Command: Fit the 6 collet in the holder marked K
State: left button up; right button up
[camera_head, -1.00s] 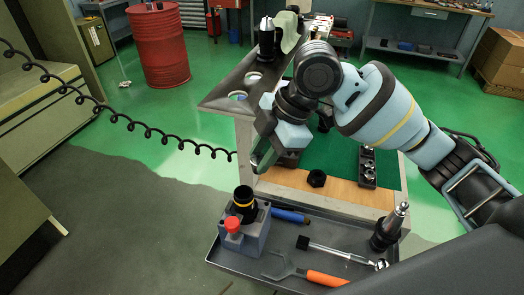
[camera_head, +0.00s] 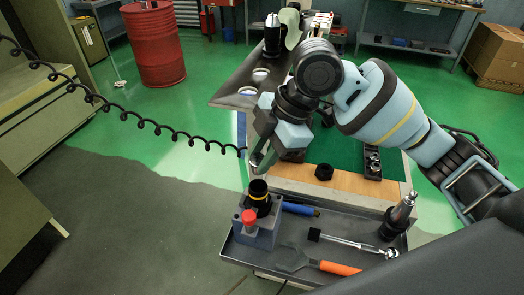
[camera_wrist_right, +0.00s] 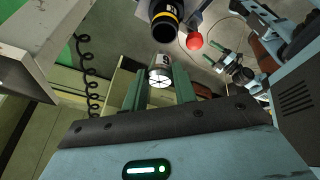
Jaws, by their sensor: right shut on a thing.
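My right gripper (camera_head: 258,165) is shut on the collet, just above the holder in the head view. The right wrist view shows the pale, slotted collet (camera_wrist_right: 160,77) between the green fingers, with a dark figure on its side that looks like a 6 or 9. The black holder with a yellow ring (camera_head: 259,195) stands upright in a grey block; it also shows in the right wrist view (camera_wrist_right: 165,22), apart from the collet. No K is readable. My left gripper (camera_wrist_right: 224,59) shows small in the right wrist view, its fingers apart and empty.
The grey block (camera_head: 254,235) carries a red knob (camera_head: 249,216) beside the holder. The cart's tray (camera_head: 240,258) also bears an orange-handled spanner (camera_head: 335,268), a ratchet-like tool (camera_head: 350,242) and a dark tapered holder (camera_head: 398,217). A black ring (camera_head: 324,172) lies on the wooden strip.

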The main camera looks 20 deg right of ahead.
jog(key=shift+f, duration=1.9)
jog(key=shift+f, duration=1.05)
jog(key=o, duration=1.1)
jog(key=v, duration=0.7)
jog(key=shift+r, duration=0.35)
jog(key=shift+s+d, duration=0.1)
jog(key=shift+d, duration=0.05)
